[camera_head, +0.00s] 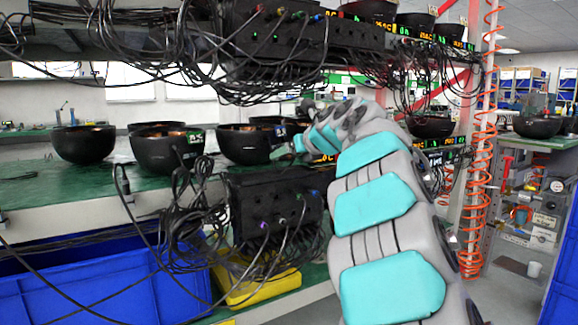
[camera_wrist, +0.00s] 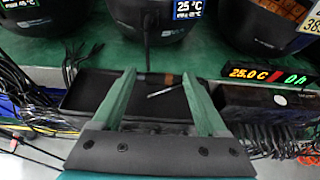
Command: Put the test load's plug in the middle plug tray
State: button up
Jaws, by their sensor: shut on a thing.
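My gripper (camera_wrist: 159,75) shows two green fingers, shut on a small dark piece with a brownish part (camera_wrist: 155,78) between the tips. It appears to be the plug; a black cable (camera_wrist: 147,55) runs down to it from the black bowl-shaped load (camera_wrist: 150,20) above. A dark open tray (camera_wrist: 85,92) lies behind and below the fingers at the shelf's front; I cannot tell whether it is the middle plug tray. A thin pale item (camera_wrist: 162,91) shows between the fingers, over the tray. In the head view, my arm hides the plug and fingertips.
Several black bowl-shaped loads (camera_head: 85,144) stand on the green shelf (camera_head: 30,175). A black socket box (camera_head: 275,205) with tangled cables hangs below its front edge. Blue crates (camera_head: 80,290) and a yellow one (camera_head: 255,285) are underneath. Orange coiled hoses (camera_head: 477,190) hang at the right.

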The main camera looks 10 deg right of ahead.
jog(key=shift+w+f+b, duration=0.1)
jog(key=shift+f+b, duration=0.75)
jog(key=shift+f, duration=0.95)
jog(key=o, duration=1.3)
jog(key=shift+o, duration=0.2)
jog(key=shift+r, duration=0.1)
jog(key=v, duration=1.2)
